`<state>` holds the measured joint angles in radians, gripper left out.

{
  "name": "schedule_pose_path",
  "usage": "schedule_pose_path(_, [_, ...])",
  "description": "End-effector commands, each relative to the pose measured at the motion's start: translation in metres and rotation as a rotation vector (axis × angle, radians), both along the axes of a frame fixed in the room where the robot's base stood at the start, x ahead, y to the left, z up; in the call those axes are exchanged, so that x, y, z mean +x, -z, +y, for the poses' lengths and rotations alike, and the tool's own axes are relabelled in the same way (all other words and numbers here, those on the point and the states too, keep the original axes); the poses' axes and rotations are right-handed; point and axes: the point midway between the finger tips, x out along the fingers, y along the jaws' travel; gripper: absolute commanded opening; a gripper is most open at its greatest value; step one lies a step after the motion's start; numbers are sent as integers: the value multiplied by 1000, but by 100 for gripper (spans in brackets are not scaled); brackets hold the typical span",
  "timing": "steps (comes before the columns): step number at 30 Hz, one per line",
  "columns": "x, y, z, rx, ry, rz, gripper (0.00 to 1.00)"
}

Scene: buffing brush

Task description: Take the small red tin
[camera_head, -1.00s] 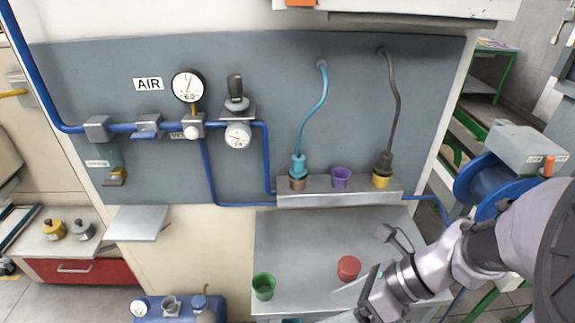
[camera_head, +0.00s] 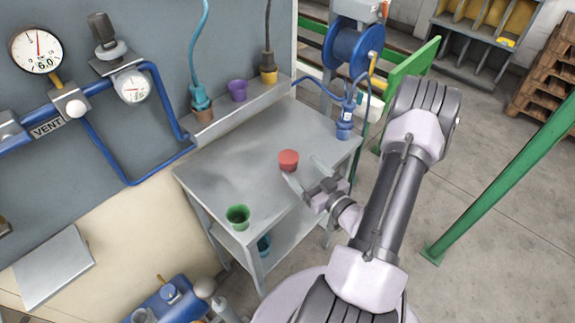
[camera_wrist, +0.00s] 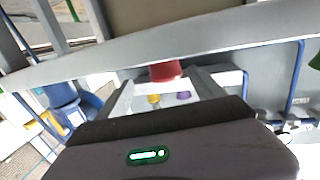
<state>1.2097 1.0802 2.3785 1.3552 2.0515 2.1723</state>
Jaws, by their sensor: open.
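The small red tin (camera_head: 288,160) stands upright on the grey metal table (camera_head: 240,165), near its right part. My gripper (camera_head: 305,172) is open and empty, with its two fingers spread toward the tin from the lower right. In the wrist view the tin (camera_wrist: 165,71) shows between and just beyond the fingertips (camera_wrist: 163,82). I cannot tell whether any finger touches it. The tin's lower part is clear of the fingers in the head view.
A green cup (camera_head: 238,216) stands at the table's near edge. A blue fitting (camera_head: 344,130) hangs by the table's right edge. A teal cup (camera_head: 264,244) sits on the lower shelf.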

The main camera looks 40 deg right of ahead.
Motion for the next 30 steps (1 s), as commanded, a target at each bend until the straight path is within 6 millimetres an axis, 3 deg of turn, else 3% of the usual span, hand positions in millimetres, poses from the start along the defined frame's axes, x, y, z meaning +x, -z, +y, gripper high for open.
schedule_pose_path(10, [56, 4, 2, -3, -4, -1, 78])
schedule_pose_path(18, [61, 2, 1, -1, -1, 0, 76])
schedule_pose_path(28, [61, 2, 1, -2, -2, 0, 11])
schedule_pose_path(30, [61, 2, 1, -2, -2, 0, 10])
